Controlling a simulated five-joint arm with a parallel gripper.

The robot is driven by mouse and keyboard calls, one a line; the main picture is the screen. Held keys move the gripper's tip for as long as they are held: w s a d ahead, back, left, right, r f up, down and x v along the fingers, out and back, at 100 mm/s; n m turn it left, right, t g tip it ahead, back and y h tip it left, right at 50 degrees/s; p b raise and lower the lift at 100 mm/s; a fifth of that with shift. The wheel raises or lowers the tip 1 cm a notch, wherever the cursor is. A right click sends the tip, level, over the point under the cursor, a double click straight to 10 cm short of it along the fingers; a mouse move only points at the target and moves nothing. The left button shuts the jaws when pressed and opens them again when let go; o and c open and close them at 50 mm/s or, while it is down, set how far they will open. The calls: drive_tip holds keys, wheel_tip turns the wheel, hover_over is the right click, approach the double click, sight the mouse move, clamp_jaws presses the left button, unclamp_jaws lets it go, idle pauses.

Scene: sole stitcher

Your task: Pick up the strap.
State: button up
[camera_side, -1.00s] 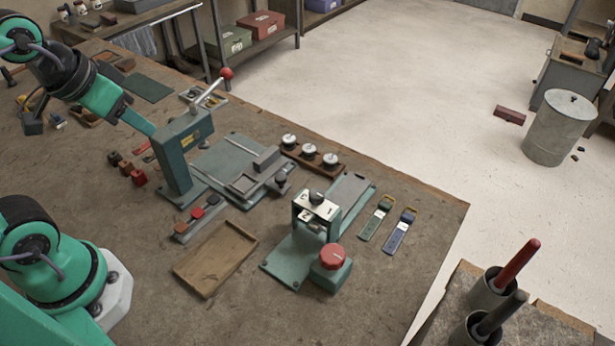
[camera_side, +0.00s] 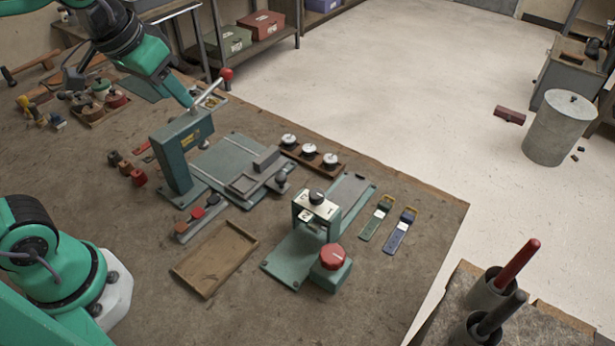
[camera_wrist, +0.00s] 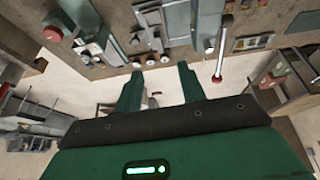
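Two straps lie flat and side by side near the right edge of the workbench in the side view: a green strap (camera_side: 375,220) and a blue strap (camera_side: 399,233), each with a yellowish buckle end. I cannot make them out clearly in the wrist view. My gripper (camera_wrist: 160,82) is open in the wrist view, with its two green fingers apart and nothing between them. In the side view, the end of my arm is above the bench near the lever press, left of and well away from both straps.
The green lever press (camera_side: 182,155) with its red-knobbed lever stands mid-bench. A stamping device with a red button (camera_side: 332,256) stands left of the straps. A spool rack (camera_side: 312,158) is behind. An empty wooden tray (camera_side: 215,258) lies in front. Bare bench surrounds the straps' near side.

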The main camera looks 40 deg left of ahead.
drive_tip(key=w+d+g, duration=0.1)
drive_tip(key=w+d, duration=0.4)
drive_tip(key=w, duration=0.3)
drive_tip(key=g, duration=0.4)
hover_over(384, 206)
drive_tip(key=f, duration=1.9)
drive_tip(key=shift+a, duration=0.25)
drive_tip(key=shift+d+f, duration=0.25)
drive_tip(key=shift+f, duration=0.15)
drive_tip(key=shift+f, duration=0.1)
drive_tip(key=shift+f, duration=1.2)
drive_tip(key=shift+f, duration=0.1)
